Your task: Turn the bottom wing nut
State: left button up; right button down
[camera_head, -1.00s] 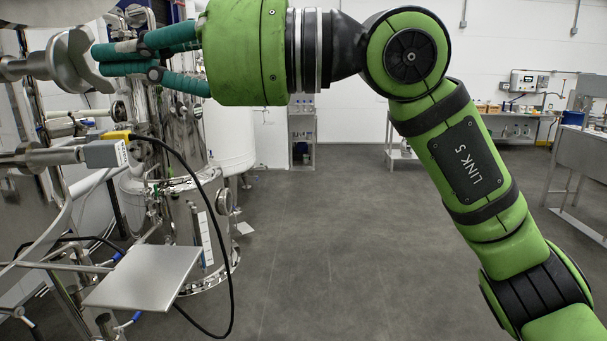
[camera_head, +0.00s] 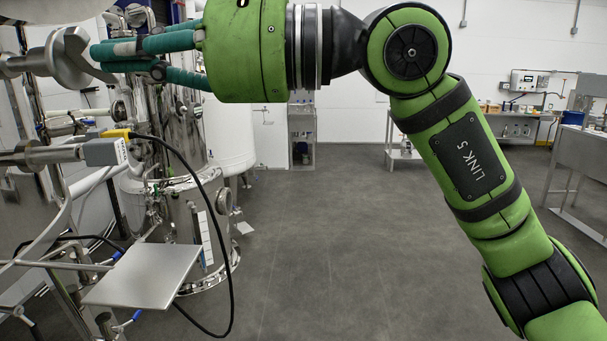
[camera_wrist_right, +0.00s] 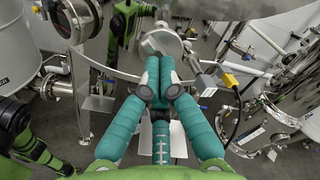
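The bottom wing nut (camera_head: 76,57) is a shiny metal piece with broad curved lobes at the upper left of the head view, on a horizontal metal fitting of a tank. My right gripper (camera_head: 102,60) comes to it from the right, its teal fingers drawn close together and the tips at the nut's lobes. In the right wrist view the nut (camera_wrist_right: 164,42) lies just beyond the fingertips (camera_wrist_right: 157,87), which are bunched together. Whether a lobe is between the fingers is hidden. My left gripper is not in view.
A grey sensor box with a yellow connector (camera_head: 118,135) and a looping black cable (camera_head: 231,250) sit below the gripper. A flat metal plate (camera_head: 142,277) is lower. A steel tank (camera_head: 185,225) stands behind. The grey floor (camera_head: 320,240) is open to the right.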

jog(key=shift+s+a+n, duration=0.1)
jog(key=shift+a+n, duration=0.05)
jog(key=shift+n, duration=0.75)
jog(key=shift+n, duration=1.1)
jog(key=shift+n, duration=1.2)
jog(key=shift+n, duration=1.1)
